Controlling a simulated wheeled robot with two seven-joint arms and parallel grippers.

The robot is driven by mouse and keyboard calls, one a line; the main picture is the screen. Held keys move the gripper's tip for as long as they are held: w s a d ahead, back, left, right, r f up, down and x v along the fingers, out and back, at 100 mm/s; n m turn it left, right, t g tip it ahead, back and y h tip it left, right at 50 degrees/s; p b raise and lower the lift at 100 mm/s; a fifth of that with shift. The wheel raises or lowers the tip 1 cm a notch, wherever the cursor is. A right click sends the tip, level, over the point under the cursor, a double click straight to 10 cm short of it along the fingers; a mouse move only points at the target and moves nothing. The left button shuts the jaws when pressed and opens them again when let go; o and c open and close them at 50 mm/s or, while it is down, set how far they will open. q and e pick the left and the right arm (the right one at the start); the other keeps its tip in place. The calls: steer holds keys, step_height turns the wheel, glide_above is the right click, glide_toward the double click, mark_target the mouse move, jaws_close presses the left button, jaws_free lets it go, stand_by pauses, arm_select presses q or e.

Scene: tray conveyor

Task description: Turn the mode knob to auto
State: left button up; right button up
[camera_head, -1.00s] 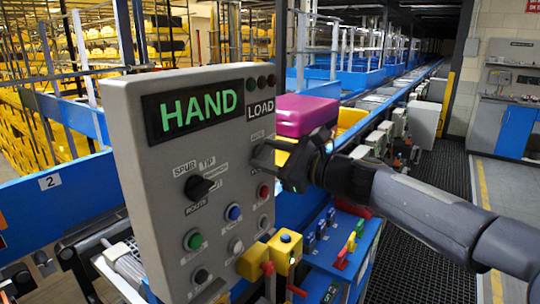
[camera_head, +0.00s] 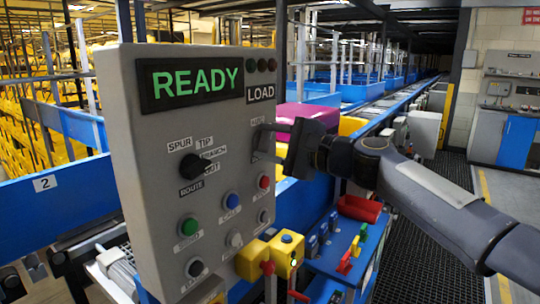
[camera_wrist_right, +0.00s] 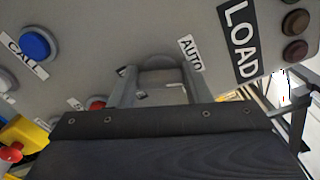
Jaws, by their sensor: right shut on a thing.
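The grey control panel (camera_head: 150,235) stands upright in the head view, with a display (camera_head: 197,82) reading READY in green. My right gripper (camera_head: 262,143) is at the panel's right side, under the LOAD label, shut on the mode knob. The knob is mostly hidden by the fingers in the head view. In the right wrist view a grey rounded part of the mode knob (camera_wrist_right: 158,64) shows between the fingertips of my right gripper (camera_wrist_right: 157,83). The AUTO label (camera_wrist_right: 190,54) is just beside them. My left gripper is not in view.
A black selector knob (camera_head: 194,166) and several push buttons, among them a green one (camera_head: 190,226), are left of and below the gripper. A yellow box (camera_head: 286,254) juts out below. A magenta case (camera_head: 300,112) is behind the gripper, near the conveyor.

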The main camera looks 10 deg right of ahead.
steer(key=shift+f+n+b, duration=0.2)
steer(key=shift+n+b, duration=1.5)
steer(key=shift+n, duration=0.6)
steer(key=o, duration=1)
steer(key=b+v, duration=0.2)
steer(key=v, duration=0.5)
steer(key=shift+s+d+r, duration=0.1)
steer(key=shift+s+d, duration=0.2)
steer(key=shift+s, duration=0.05)
